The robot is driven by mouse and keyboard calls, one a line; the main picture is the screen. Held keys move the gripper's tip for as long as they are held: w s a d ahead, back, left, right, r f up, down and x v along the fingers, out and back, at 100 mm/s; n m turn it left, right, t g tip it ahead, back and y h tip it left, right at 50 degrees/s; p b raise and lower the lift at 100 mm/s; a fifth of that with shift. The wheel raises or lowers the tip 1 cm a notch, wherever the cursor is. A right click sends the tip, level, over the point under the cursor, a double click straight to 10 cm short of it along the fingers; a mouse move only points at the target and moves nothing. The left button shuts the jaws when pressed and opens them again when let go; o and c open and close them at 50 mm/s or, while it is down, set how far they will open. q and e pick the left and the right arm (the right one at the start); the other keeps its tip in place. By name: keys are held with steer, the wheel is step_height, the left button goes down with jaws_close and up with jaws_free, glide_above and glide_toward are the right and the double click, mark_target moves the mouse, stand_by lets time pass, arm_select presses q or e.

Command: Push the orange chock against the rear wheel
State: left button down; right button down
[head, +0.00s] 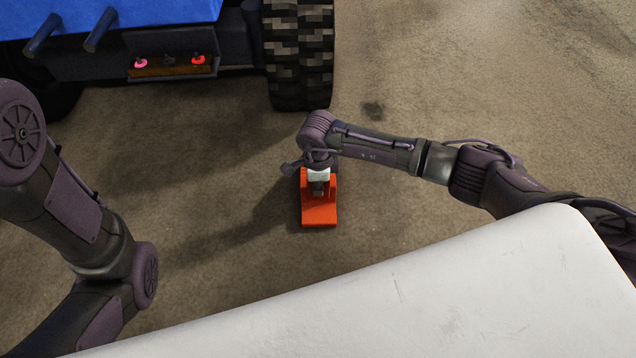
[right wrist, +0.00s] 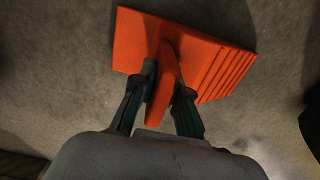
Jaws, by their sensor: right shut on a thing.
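The orange chock (head: 319,211) lies on the floor in the middle of the head view, a short way below the rear wheel (head: 300,55) and apart from it. The chock has a flat base with ridges and an upright rib, seen in the right wrist view (right wrist: 205,62). My right gripper (head: 318,186) is over the chock, and in the wrist view its two fingers (right wrist: 166,90) are shut on the rib, one on each side. My left arm shows at the left of the head view, but its gripper is out of view.
A blue vehicle (head: 120,12) stands at the top left, with a small panel (head: 168,66) of pink and red knobs. Bare floor (head: 400,105) lies between the chock and the wheel and to the right. A dark stain marks the floor near the wheel.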

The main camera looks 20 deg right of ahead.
steer(key=c, duration=1.1)
jaws_free()
